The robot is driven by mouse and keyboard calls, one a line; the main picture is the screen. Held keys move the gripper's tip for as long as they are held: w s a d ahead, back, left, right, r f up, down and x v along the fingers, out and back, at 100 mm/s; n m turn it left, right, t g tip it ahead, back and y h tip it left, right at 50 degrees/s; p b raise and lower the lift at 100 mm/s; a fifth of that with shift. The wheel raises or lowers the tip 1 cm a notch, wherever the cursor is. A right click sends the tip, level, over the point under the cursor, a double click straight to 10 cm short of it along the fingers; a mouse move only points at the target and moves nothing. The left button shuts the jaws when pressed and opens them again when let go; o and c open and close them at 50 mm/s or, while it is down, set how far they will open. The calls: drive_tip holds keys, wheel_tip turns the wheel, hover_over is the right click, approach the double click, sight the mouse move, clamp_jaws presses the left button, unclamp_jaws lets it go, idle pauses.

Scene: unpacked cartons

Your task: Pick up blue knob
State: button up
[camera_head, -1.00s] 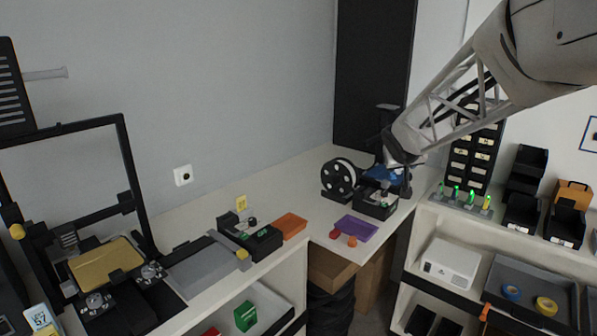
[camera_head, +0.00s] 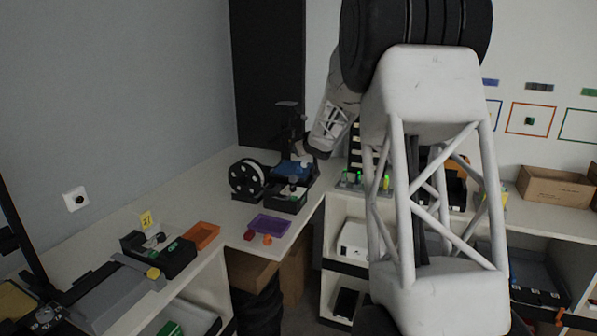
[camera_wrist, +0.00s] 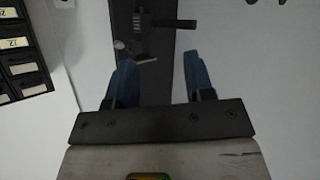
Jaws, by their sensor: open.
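I cannot make out a blue knob for certain in either view. A blue patch (camera_head: 292,170) shows on the black 3D printer (camera_head: 287,200) at the back corner; it looks flat, like a print bed. A red knob (camera_head: 249,234) and an orange knob (camera_head: 267,240) lie in front of a purple tray (camera_head: 269,224). My gripper (camera_wrist: 158,62) shows in the wrist view with two blue fingers spread apart and nothing between them. Beyond them is a dark vertical strip with a black fitting (camera_wrist: 143,25). In the head view my arm's end is near the printer.
A white-and-black spool (camera_head: 246,180) stands left of the printer. An orange tray (camera_head: 202,235) and a black box (camera_head: 160,252) sit on the left counter. Black labelled drawers (camera_wrist: 20,55) are at the wrist view's left. My own arm hides much of the right shelves.

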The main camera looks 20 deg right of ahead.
drive_tip(key=w+d+f+n+y, duration=0.1)
drive_tip(key=w+d+f+y, duration=0.1)
drive_tip(key=w+d+f, duration=0.3)
drive_tip(key=n+y, duration=0.1)
drive_tip(key=y, duration=0.1)
approach(300, 167)
drive_tip(key=w, duration=0.2)
drive_tip(key=shift+a+f, duration=0.3)
drive_tip(key=shift+f, duration=0.2)
drive_tip(key=shift+x, duration=1.3)
drive_tip(key=shift+w, duration=0.1)
drive_tip(key=shift+x, duration=2.55)
drive_tip(key=shift+c, duration=0.5)
